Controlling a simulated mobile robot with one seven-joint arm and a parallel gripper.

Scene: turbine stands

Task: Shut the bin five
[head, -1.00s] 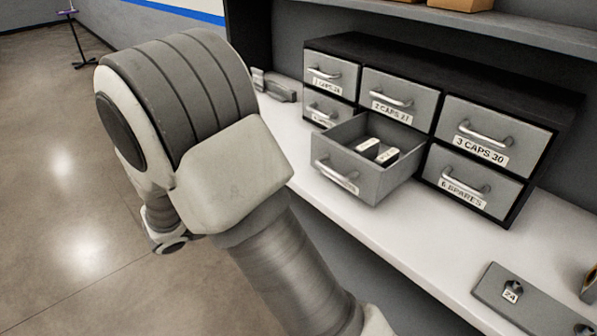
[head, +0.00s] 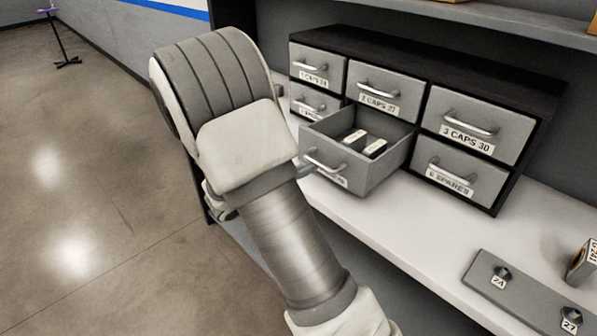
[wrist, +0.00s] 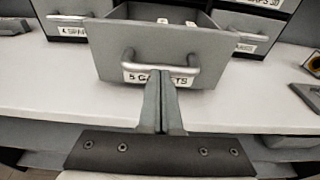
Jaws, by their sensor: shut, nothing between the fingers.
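Bin five (head: 335,172) is the lower middle drawer of a grey drawer cabinet and is pulled well out. Two small dark blocks with white labels (head: 364,141) lie inside it. In the wrist view the drawer front (wrist: 158,45) faces me, with a bar handle and a label starting "5". My gripper (wrist: 160,75) is shut and empty. Its fingertips are at the handle's lower middle, over the label; I cannot tell whether they touch. In the head view my arm hides most of my gripper, left of the drawer.
The cabinet's other drawers, such as 3 CAPS 30 (head: 472,124) and 6 SPARES (head: 456,172), are shut. A grey plate with knobs (head: 520,296) and a small box (head: 583,262) lie on the white shelf to the right. A shelf overhangs the cabinet.

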